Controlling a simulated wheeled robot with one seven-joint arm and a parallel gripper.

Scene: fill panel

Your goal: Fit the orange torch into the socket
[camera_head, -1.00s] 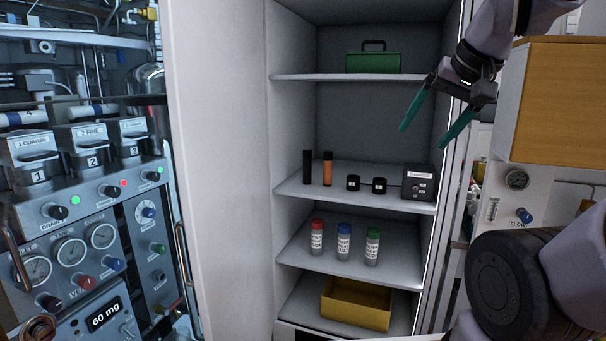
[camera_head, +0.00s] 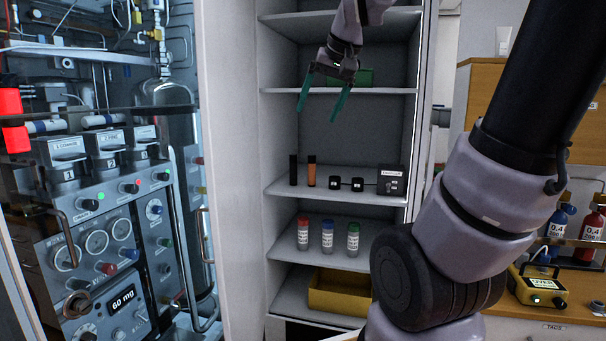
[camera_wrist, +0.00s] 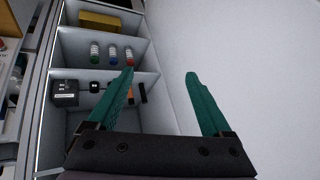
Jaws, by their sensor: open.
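The orange torch (camera_head: 311,171), with a black top, stands upright on the middle shelf (camera_head: 282,189). It also shows in the wrist view (camera_wrist: 130,98), partly hidden by my left finger. Two small black sockets (camera_head: 335,183) (camera_head: 357,184) sit to its right on that shelf, beside a black charger box (camera_head: 390,181). I cannot tell whether the sockets hold anything. My gripper (camera_head: 318,114) is open and empty, fingers pointing down, above and in front of the middle shelf, apart from the torch.
A black torch (camera_head: 293,170) stands close to the orange one's left. A green case (camera_head: 365,77) is on the shelf above. Three capped bottles (camera_head: 328,236) stand on the shelf below, with a yellow bin (camera_head: 338,296) under them. The cabinet's open door (camera_head: 230,180) borders the left side.

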